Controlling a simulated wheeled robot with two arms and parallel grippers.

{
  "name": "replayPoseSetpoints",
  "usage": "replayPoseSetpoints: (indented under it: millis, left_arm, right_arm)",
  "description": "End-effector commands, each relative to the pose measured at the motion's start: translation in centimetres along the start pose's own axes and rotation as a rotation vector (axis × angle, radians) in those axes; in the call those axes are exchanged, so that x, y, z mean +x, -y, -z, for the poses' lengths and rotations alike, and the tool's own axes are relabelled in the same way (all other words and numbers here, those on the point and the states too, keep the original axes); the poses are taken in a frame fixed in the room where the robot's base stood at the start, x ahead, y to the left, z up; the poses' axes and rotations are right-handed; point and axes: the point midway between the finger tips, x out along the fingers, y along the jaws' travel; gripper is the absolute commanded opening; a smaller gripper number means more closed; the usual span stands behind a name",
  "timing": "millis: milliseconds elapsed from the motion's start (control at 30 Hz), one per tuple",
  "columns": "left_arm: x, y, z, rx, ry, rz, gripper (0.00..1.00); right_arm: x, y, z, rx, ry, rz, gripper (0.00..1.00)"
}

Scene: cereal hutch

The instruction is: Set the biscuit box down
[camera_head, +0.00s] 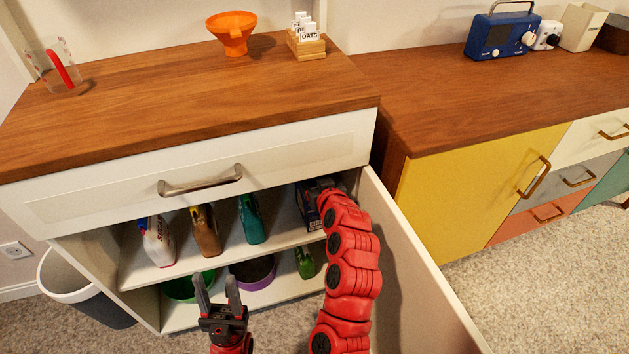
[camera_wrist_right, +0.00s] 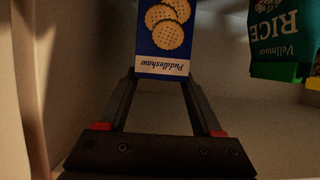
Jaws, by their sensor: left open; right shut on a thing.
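In the head view my right arm reaches into the open cupboard. A dark part of the box (camera_head: 308,208) shows at the right end of the upper shelf (camera_head: 185,268), partly hidden by the arm. I cannot tell whether its base touches the shelf. My left gripper (camera_head: 217,290) is open and empty in front of the cupboard's lower part.
A green rice bag (camera_wrist_right: 283,40) stands beside the box; it also shows in the head view (camera_head: 251,220). The open cupboard door (camera_head: 405,265) is right of my arm.

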Motion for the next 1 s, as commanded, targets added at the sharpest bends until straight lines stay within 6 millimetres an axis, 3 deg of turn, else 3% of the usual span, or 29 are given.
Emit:
replayPoseSetpoints:
  millis: [300,333,467,833,1000]
  left_arm:
    - [-0.1,0.0,0.0,0.0,0.0,0.0,0.5]
    - [0.0,0.0,0.0,0.0,0.0,0.0,0.5]
    - [0.0,0.0,0.0,0.0,0.0,0.0,0.5]
    - [0.1,0.0,0.0,0.0,0.0,0.0,0.5]
    - [0.6,0.0,0.1,0.0,0.0,0.0,0.5]
  right_arm:
    - [0.1,0.0,-0.2,0.0,-0.002,0.0,0.0]
    - [0.1,0.0,-0.2,0.0,-0.001,0.0,0.7]
    - [0.1,0.0,-0.2,0.0,-0.001,0.0,0.94]
    - [-0.1,0.0,0.2,0.0,-0.001,0.001,0.97]
    - [-1.8,0.1,0.0,0.0,0.004,0.002,0.97]
